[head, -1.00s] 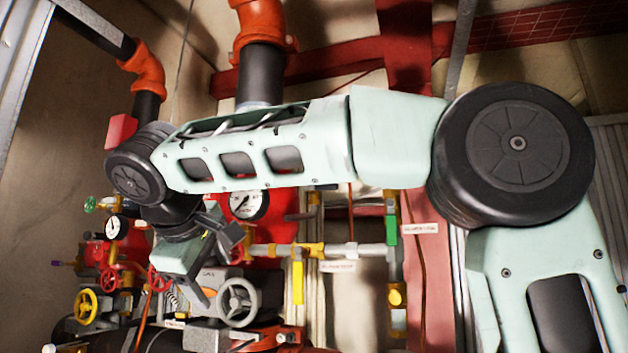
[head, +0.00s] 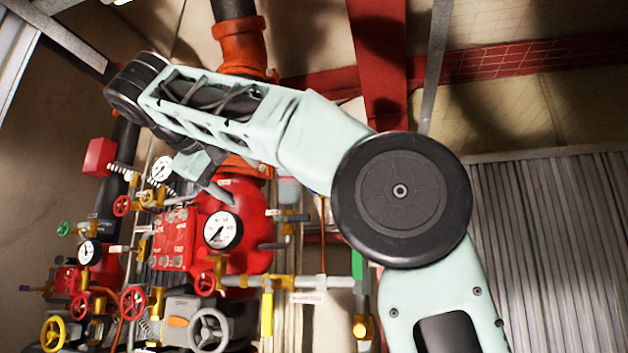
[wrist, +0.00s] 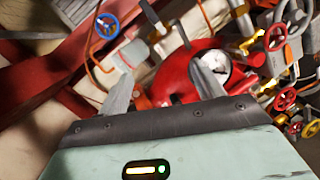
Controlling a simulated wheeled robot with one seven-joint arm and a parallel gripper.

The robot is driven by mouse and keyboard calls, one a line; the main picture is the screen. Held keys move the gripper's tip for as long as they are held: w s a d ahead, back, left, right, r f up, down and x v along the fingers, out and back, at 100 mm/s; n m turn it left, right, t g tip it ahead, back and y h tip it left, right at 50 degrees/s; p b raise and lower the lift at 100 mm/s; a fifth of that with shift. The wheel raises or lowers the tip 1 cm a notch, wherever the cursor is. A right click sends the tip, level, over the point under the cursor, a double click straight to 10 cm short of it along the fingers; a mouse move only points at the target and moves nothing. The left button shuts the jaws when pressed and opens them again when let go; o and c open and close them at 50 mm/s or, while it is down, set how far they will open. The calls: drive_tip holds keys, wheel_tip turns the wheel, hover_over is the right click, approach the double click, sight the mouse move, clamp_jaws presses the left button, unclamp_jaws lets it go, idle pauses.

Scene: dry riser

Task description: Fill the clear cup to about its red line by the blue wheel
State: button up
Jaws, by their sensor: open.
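The blue wheel (wrist: 107,27) shows in the upper left of the wrist view, beyond my fingertips and apart from them. In the head view my arm mostly hides that area. In the head view my gripper (head: 217,188) hangs below the forearm, before the red valve body.
A red valve body (head: 245,255) with a white-faced gauge (head: 222,230) stands behind my gripper. Red, yellow and grey handwheels (head: 208,329) crowd the lower left. A red post (head: 380,70) stands behind my arm. Corrugated panelling (head: 550,240) lies right.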

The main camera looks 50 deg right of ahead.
sight(290, 188)
drive_tip(key=s+d+r+m+g+h, duration=0.1)
drive_tip(key=s+d+r+m+g, duration=0.1)
drive_tip(key=s+r+m, duration=0.3)
drive_tip(key=shift+n+g, duration=0.4)
drive_tip(key=shift+n, duration=0.1)
drive_tip(key=p+x, duration=0.1)
drive_tip(key=x, duration=0.4)
drive_tip(key=r+p+x, duration=0.1)
drive_tip(key=p+x, duration=0.1)
drive_tip(key=x, duration=0.4)
drive_tip(key=p+x, duration=0.1)
drive_tip(key=x, duration=0.5)
drive_tip(key=shift+d+r+p, duration=0.15)
drive_tip(key=shift+r+p, duration=0.05)
drive_tip(key=shift+p, duration=0.2)
drive_tip(key=c, duration=1)
